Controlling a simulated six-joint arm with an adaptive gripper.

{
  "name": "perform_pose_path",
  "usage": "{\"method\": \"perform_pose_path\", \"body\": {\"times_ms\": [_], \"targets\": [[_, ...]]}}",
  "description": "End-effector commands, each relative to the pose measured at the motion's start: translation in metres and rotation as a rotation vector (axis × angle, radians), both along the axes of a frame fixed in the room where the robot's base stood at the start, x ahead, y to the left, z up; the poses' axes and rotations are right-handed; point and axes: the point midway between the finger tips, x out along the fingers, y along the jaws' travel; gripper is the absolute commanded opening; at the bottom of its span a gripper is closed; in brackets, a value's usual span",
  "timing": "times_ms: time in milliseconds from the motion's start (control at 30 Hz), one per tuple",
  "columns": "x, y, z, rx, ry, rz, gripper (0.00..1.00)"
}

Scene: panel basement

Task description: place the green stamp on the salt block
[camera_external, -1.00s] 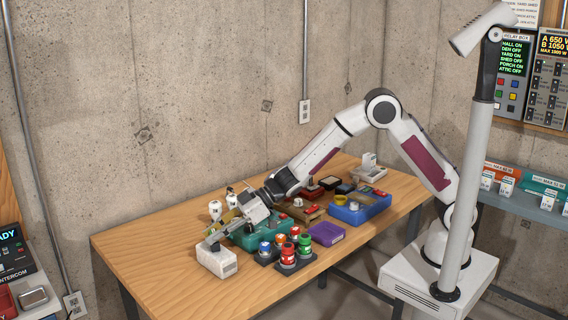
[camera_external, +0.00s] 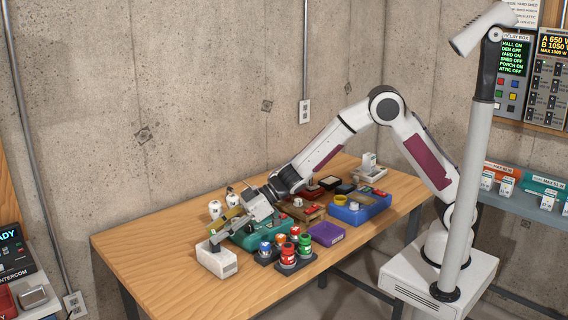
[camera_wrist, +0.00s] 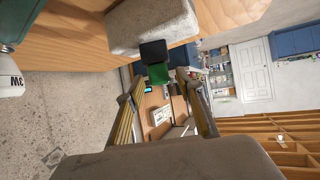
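The salt block (camera_external: 222,265) is a pale, rough block at the table's left front; it fills the top of the wrist view (camera_wrist: 150,22). The green stamp (camera_wrist: 158,73), with a dark part (camera_wrist: 153,50) towards the block, stands against the block's face in the wrist view. It shows as a small dark shape on the block's top in the external view (camera_external: 214,246). My gripper (camera_wrist: 160,83) is open, its fingers spread on both sides of the stamp with gaps. Its tips are just back from the stamp, up and to the right of the block (camera_external: 229,229).
White bulb-like items (camera_external: 214,208) stand behind. The table's front left is bare.

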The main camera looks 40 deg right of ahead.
Motion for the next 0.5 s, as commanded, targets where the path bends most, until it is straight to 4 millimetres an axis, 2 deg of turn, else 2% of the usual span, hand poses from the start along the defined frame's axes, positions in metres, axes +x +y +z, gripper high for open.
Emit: {"method": "perform_pose_path", "body": {"times_ms": [500], "targets": [[-0.019, -0.047, 0.028, 0.001, 0.0, -0.002, 0.36]]}}
